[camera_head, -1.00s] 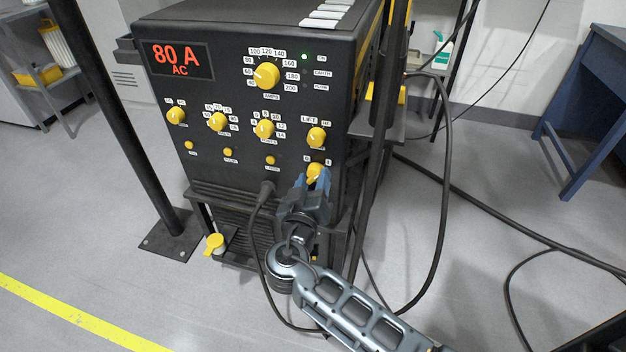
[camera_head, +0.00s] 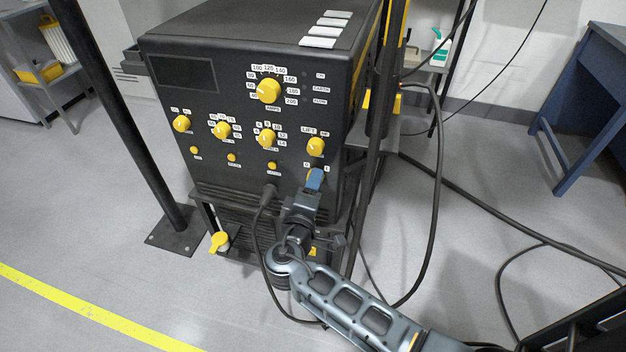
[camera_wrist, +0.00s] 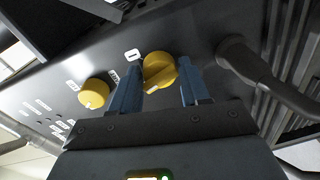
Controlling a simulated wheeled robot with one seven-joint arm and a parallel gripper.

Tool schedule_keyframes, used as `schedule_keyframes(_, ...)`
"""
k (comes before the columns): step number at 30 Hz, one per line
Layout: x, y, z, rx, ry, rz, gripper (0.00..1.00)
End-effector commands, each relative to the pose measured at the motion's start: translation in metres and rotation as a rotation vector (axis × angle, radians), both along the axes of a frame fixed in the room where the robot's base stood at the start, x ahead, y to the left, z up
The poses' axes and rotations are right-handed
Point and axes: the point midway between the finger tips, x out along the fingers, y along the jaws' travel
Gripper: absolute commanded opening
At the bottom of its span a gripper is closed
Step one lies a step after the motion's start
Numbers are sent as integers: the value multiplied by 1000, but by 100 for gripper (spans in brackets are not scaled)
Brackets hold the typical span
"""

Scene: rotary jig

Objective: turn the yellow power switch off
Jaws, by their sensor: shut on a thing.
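The yellow power switch (camera_wrist: 159,70) is a round knob low on the right of the dark machine's front panel. In the wrist view it sits between my two blue fingers, with a short white mark at its lower left edge. A small white label shows beside it. My gripper (camera_head: 315,180) is shut on the switch; in the head view the fingers hide most of the knob. The machine's display (camera_head: 186,75) is dark, and no green lamp is lit on the panel.
Other yellow knobs sit close by, the nearest just above my gripper (camera_head: 315,146). A black cable (camera_head: 265,200) plugs in left of my gripper. A dark post (camera_head: 372,130) stands at right, and cables loop over the floor. Open floor lies at front left.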

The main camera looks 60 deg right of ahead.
Motion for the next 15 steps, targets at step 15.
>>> schedule_keyframes(15,2,0,7,-139,373,-1,15)
